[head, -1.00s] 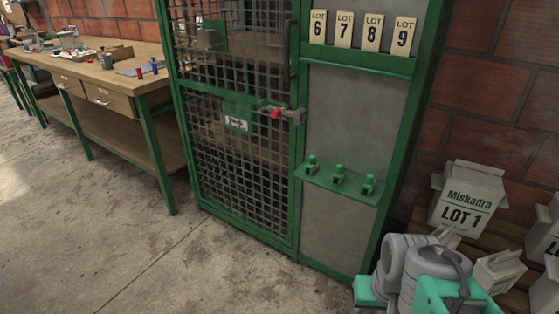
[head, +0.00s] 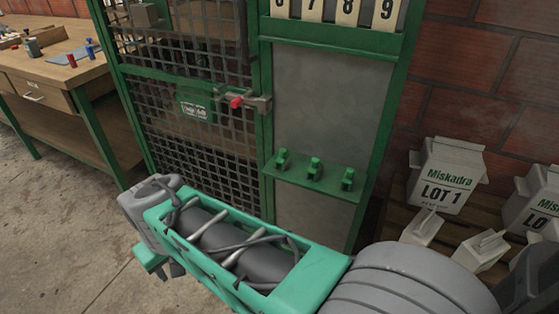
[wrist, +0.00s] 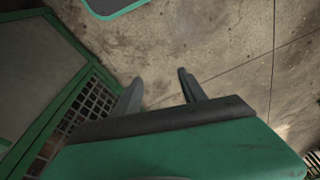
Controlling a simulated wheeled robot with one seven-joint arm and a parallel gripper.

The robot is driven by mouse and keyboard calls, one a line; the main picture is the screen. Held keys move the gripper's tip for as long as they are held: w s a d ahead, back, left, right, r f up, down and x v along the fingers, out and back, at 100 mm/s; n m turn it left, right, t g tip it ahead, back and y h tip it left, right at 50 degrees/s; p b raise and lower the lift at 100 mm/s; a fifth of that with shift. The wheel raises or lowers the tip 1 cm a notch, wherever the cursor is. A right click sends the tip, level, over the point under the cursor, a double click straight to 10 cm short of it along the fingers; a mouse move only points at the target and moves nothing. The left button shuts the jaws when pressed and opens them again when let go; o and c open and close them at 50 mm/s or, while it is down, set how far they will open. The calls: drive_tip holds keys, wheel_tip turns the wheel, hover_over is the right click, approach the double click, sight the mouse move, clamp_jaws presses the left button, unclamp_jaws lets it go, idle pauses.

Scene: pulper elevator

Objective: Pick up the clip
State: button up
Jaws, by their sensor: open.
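Three small green clips stand in a row on a narrow green ledge (head: 315,184) of the cage front in the head view: a left clip (head: 282,160), a middle clip (head: 314,168) and a right clip (head: 347,179). I cannot tell which one is meant. My gripper (wrist: 158,88) is open and empty in the wrist view, its two grey fingers apart over bare floor. No clip shows in the wrist view. In the head view my arm crosses in front of and below the ledge, and its fingers are hard to make out.
A green-framed mesh door (head: 180,130) with a red-tipped latch (head: 237,102) is left of the ledge. Lot tags (head: 347,10) hang above. A workbench (head: 50,60) stands at left. Miskadra cartons (head: 445,177) stand at right by the brick wall. Floor at lower left is clear.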

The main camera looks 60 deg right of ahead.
drive_tip(key=w+d+r+m+h+p, duration=0.1)
drive_tip(key=d+r+m, duration=0.2)
drive_tip(key=d, duration=0.4)
drive_tip(key=d+r+m+h+p, duration=0.1)
drive_tip(key=d+r+m, duration=0.2)
drive_tip(key=d, duration=0.5)
wheel_tip(320, 180, up, 8)
drive_tip(key=m+g+h+p, duration=0.1)
drive_tip(key=m+g+h, duration=0.1)
drive_tip(key=m, duration=0.6)
hover_over(315, 161)
drive_tip(key=a, duration=0.2)
drive_tip(key=shift+d+f, duration=0.15)
drive_tip(key=shift+f, duration=0.05)
drive_tip(key=shift+t, duration=0.3)
drive_tip(key=b+x, duration=0.1)
drive_tip(key=x, duration=0.1)
drive_tip(key=b+x, duration=0.1)
drive_tip(key=x, duration=0.4)
drive_tip(key=shift+s+f+b, duration=0.2)
drive_tip(key=shift+f+b, duration=0.1)
drive_tip(key=shift+b, duration=0.1)
drive_tip(key=shift+c, duration=0.2)
clamp_jaws()
